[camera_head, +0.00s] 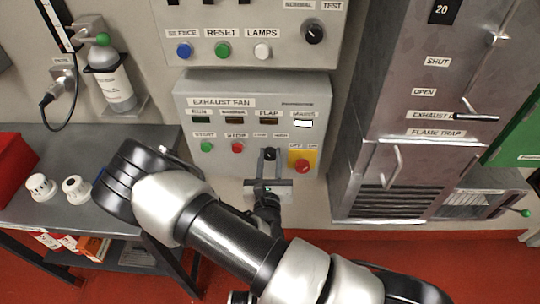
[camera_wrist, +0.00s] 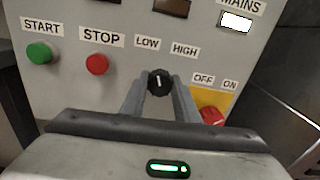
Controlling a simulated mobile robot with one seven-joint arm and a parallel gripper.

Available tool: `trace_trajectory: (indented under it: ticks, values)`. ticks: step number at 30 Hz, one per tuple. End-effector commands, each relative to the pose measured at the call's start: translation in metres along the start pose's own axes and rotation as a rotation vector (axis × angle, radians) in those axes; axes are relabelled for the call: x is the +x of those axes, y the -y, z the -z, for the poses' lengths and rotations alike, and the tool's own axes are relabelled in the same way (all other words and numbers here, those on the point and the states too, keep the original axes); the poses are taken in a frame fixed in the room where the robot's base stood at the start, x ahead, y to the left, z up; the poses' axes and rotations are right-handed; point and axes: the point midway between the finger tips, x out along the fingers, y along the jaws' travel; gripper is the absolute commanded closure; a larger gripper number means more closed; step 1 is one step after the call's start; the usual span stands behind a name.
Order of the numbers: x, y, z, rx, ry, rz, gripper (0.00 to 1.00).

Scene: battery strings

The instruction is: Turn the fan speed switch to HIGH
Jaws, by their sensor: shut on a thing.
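The fan speed switch is a small black knob (camera_wrist: 158,83) with a white pointer line, below the LOW and HIGH labels in the wrist view. Its line points nearly straight up, between the two labels. In the head view the knob (camera_head: 269,154) sits on the grey EXHAUST FAN panel (camera_head: 240,181). My gripper (camera_wrist: 159,88) has one finger on each side of the knob and is shut on it. It also shows in the head view (camera_head: 269,158), reaching up to the panel from below.
Left of the knob are a red STOP button (camera_wrist: 97,64) and a green START button (camera_wrist: 39,53). Close on the right is a red OFF/ON switch (camera_wrist: 213,116) on a yellow plate. A metal flame-trap cabinet (camera_head: 400,120) stands to the right, and a grey bench (camera_head: 110,222) to the left.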

Motion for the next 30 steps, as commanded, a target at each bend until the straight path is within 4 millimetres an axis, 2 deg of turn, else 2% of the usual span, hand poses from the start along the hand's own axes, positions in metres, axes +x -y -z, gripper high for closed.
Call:
trace_trajectory:
  ticks: [18, 30]
  values:
    - [0.0013, 0.001, -0.0016, 0.563, 0.004, 0.002, 0.94]
    - [0.0013, 0.001, -0.0011, 0.832, 0.005, 0.001, 0.94]
